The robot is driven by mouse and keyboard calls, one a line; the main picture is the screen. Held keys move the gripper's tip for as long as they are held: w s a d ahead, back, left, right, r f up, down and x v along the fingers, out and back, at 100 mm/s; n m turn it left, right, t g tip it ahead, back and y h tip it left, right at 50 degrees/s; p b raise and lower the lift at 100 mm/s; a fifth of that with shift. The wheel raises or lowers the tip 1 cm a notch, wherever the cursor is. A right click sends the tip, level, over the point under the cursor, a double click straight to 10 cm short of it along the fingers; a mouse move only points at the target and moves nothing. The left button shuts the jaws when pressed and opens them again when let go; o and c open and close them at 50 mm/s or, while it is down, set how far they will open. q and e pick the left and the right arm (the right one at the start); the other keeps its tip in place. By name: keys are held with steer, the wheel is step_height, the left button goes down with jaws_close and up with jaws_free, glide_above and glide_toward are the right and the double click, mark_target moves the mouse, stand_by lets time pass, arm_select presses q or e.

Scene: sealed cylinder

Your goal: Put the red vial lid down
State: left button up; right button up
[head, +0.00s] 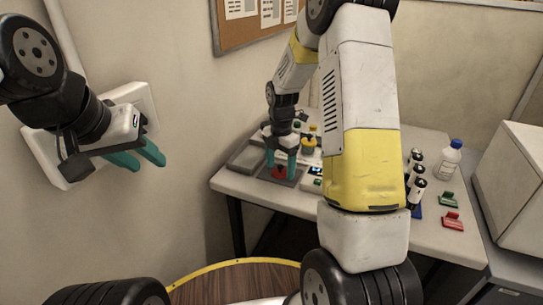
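The red vial lid (279,173) is low over or on a dark grey square plate (264,174) near the table's left front edge. I cannot tell whether it touches the plate. My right gripper (281,170) points down over it, with one teal finger on each side of the lid. The fingers are spread apart and look open; any contact with the lid is too small to see. My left gripper (142,160) is far to the left by the wall, away from the table, open and empty.
My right arm crosses the view and hides the table's middle. A device with a small screen (316,170) stands right of the plate. Dark-and-white vials (416,190), a blue-capped bottle (448,160), green (448,199) and red (453,220) pieces are further right. A white box (508,180) stands at far right.

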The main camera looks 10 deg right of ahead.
mark_target(280, 166)
steer(key=shift+r, duration=0.1)
step_height(280, 166, up, 12)
steer(key=s+r+m+t, duration=0.3)
steer(key=s+r+m, duration=0.6)
steer(key=s+m, duration=0.1)
steer(key=s+a+r+m+t+y, duration=0.2)
steer(key=s+m+t, duration=0.1)
steer(key=s+m, duration=1.1)
steer(key=shift+s+r, duration=0.15)
steer(key=shift+r, duration=0.1)
steer(key=shift+a, duration=0.1)
steer(key=shift+c, duration=0.4)
